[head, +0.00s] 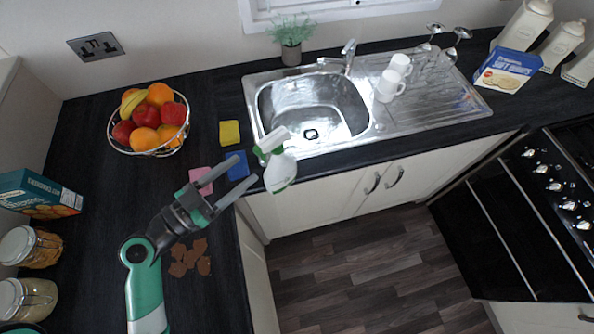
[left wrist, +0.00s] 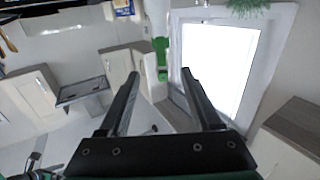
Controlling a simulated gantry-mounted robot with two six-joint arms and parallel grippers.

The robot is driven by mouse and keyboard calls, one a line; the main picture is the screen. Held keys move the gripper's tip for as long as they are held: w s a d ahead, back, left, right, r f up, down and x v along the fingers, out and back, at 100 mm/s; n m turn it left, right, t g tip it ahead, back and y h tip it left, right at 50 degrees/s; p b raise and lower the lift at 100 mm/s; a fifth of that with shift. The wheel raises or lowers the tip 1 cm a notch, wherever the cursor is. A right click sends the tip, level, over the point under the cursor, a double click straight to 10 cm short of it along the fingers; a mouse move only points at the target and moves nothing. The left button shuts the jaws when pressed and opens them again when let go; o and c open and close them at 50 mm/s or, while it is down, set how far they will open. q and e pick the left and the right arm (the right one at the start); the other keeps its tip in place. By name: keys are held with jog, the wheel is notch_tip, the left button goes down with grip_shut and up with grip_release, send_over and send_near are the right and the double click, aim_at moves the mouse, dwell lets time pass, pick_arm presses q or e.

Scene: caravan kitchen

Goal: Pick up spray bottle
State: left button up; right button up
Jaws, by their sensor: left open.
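The spray bottle (head: 281,172), white with a green and white trigger head, stands at the counter's front edge below the sink in the head view. My left gripper (head: 243,170) reaches in from the lower left, open and empty. Its fingertips point at the bottle and stop just short of it, with a small gap. In the left wrist view, a green and white upright shape, which looks like the bottle (left wrist: 162,52), shows beyond and between the open fingers (left wrist: 159,75). My right gripper is not in view.
Pink, blue and yellow (head: 229,132) sponges lie near the gripper. A fruit basket (head: 148,148) stands behind left. The sink (head: 313,105) is behind the bottle, with white mugs (head: 389,85) to its right. Brown pieces (head: 190,259) lie beside my arm. The counter drops to the floor in front.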

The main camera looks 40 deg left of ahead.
aim_at(276, 141)
pick_arm(q)
jog(key=w+b, duration=0.1)
jog(key=w+f+b, duration=0.1)
jog(key=b, duration=0.1)
jog(key=shift+d, duration=0.15)
jog(key=w+p, duration=0.1)
jog(key=w+r+p, duration=0.1)
jog(key=w+p, duration=0.1)
jog(key=shift+w+d+r, duration=0.15)
jog(key=shift+w+r, duration=0.05)
jog(key=shift+w+f, duration=0.15)
jog(key=shift+w, duration=0.35)
jog(key=w+p, duration=0.1)
jog(key=w, duration=0.1)
jog(key=w+p, duration=0.1)
jog(key=w, duration=0.2)
jog(key=shift+d+p, duration=0.2)
jog(key=shift+p, duration=0.15)
jog(key=shift+w, duration=0.1)
grip_shut()
